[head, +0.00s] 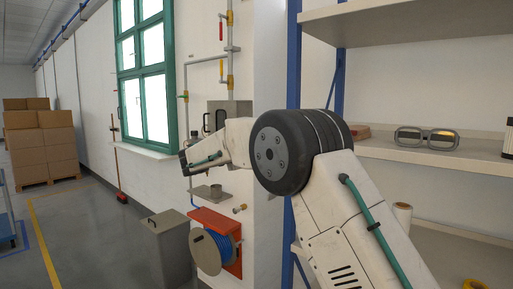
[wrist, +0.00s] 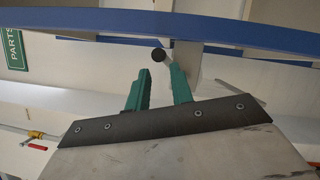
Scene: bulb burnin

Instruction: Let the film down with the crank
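My gripper (wrist: 160,86) shows two green fingers standing apart in the wrist view, with nothing visibly held between them. A round black knob (wrist: 158,54) shows beyond the fingertips, in line with the gap, beside a grey upright piece (wrist: 188,62). I cannot tell whether this knob belongs to the crank, or how far off it is. In the head view, my gripper (head: 184,163) is at the end of my arm, in front of the wall right of the window; its fingers are too small to read there. I cannot make out the film in either view.
A green-framed window (head: 145,75) is left of my arm. Below my gripper are a grey bin (head: 168,250) and a red hose reel (head: 215,228). Shelves (head: 430,153) with goggles (head: 427,138) stand on the right.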

